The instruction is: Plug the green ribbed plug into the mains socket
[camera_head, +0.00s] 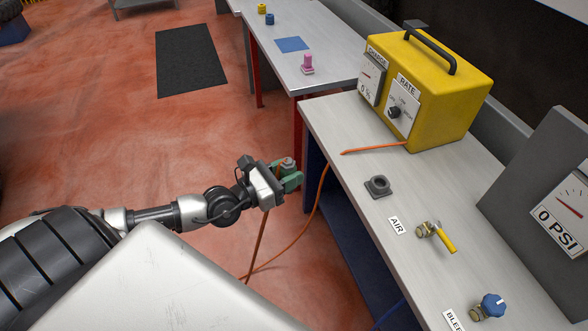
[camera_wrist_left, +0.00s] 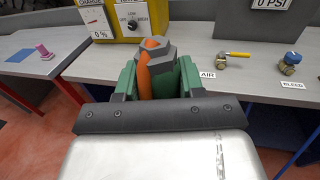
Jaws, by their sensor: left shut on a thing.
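My left gripper (camera_head: 284,177) reaches in from the left and is shut on the green ribbed plug (camera_head: 290,165), above the floor just left of the bench edge. In the left wrist view the plug (camera_wrist_left: 172,84) sits between the green fingers. A grey hexagonal nut (camera_wrist_left: 155,52) and an orange cable (camera_wrist_left: 143,76) show at it. Its prongs are hidden. A grey square fitting with a round opening (camera_head: 378,186) lies on the bench, right of the gripper; I cannot tell whether it is the mains socket. My right gripper is not in view.
A yellow charger box (camera_head: 434,85) stands on the bench (camera_head: 345,130), its cable (camera_head: 317,205) hanging over the edge. A yellow-handled air valve (camera_head: 440,234) and a blue bleed knob (camera_head: 492,304) are nearer. A pink object (camera_head: 307,64) stands on the far bench.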

